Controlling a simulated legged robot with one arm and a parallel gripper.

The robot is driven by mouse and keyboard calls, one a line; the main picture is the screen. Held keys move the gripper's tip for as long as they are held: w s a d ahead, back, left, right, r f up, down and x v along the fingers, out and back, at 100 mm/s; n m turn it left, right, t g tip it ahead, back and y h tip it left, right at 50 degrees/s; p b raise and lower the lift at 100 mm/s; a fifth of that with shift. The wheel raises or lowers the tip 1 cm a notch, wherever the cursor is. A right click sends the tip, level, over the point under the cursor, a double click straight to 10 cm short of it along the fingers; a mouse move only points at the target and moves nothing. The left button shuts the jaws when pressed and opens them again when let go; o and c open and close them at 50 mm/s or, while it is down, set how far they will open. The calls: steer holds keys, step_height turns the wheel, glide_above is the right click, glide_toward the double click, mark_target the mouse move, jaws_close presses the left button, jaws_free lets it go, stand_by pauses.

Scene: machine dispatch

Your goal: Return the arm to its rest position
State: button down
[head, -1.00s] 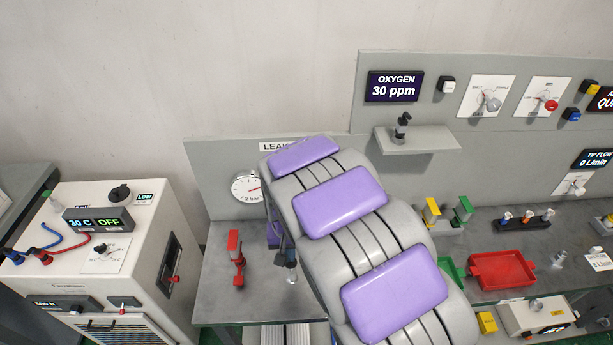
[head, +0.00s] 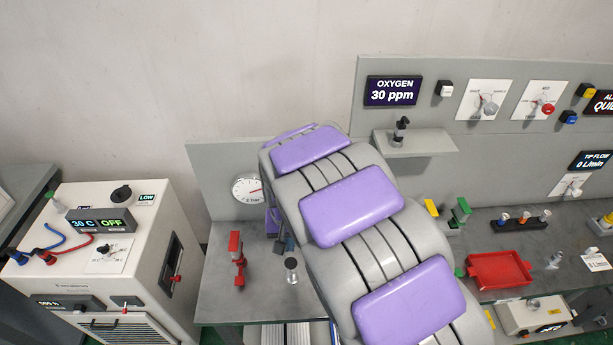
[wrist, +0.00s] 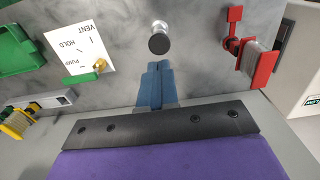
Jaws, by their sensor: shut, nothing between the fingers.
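My arm, grey with purple pads, fills the middle of the head view and hides part of the bench (head: 225,293). My gripper (wrist: 158,68) shows in the wrist view as two blue fingers shut together with nothing between them. It is above the grey bench top. A small round metal fitting with a dark top (wrist: 159,40) stands just beyond the fingertips, apart from them in the picture. In the head view my gripper is mostly hidden behind my arm, and a fitting (head: 291,270) shows beside it.
A red clamp-like part (head: 237,258) stands on the bench at left, near the pressure gauge (head: 246,189). A white chiller box (head: 130,260) stands further left. A red tray (head: 499,270) lies at right. A small shelf (head: 420,142) juts from the back panel.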

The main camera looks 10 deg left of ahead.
steer(key=shift+r, duration=0.35)
steer(key=s+d+r+m+b, duration=0.1)
steer(key=s+d+r, duration=0.3)
steer(key=d, duration=0.5)
steer(key=s+d+r+m+b, duration=0.1)
steer(key=s+d+r, duration=0.35)
steer(key=d, duration=0.45)
steer(key=s+d+g+b, duration=0.1)
steer(key=s+d, duration=0.3)
steer(key=s, duration=0.5)
steer(key=s+d+b, duration=0.1)
steer(key=s+d, duration=0.3)
steer(key=s, duration=0.5)
steer(key=shift+s+d+m+g, duration=0.15)
steer(key=shift+d+m+g, duration=0.15)
steer(key=shift+d+g, duration=0.1)
